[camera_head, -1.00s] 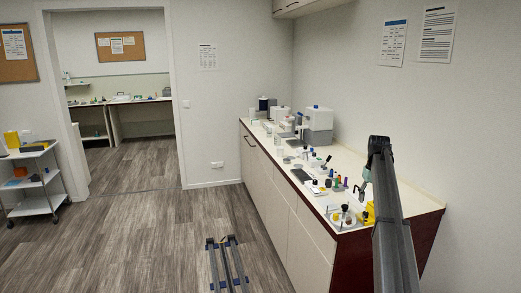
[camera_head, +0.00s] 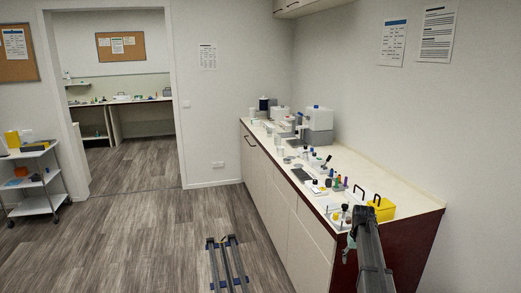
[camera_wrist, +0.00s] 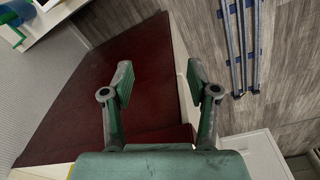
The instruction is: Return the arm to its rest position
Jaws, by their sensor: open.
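My arm comes in at the lower right in the head view. My gripper (camera_head: 348,250) hangs beside the front edge of the counter (camera_head: 420,204), near its near end. In the wrist view my gripper (camera_wrist: 158,88) has its two green-grey fingers wide apart with nothing between them. Below the fingers the wrist view shows the dark red end panel of the counter (camera_wrist: 140,55) and the wood floor (camera_wrist: 292,85).
A yellow box (camera_head: 382,209) and a tray (camera_head: 336,222) with small items sit at the counter's near end. Bottles and white machines (camera_head: 319,125) stand farther back. Floor rails (camera_head: 226,262) lie left of the counter. A white cart (camera_head: 36,185) stands far left.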

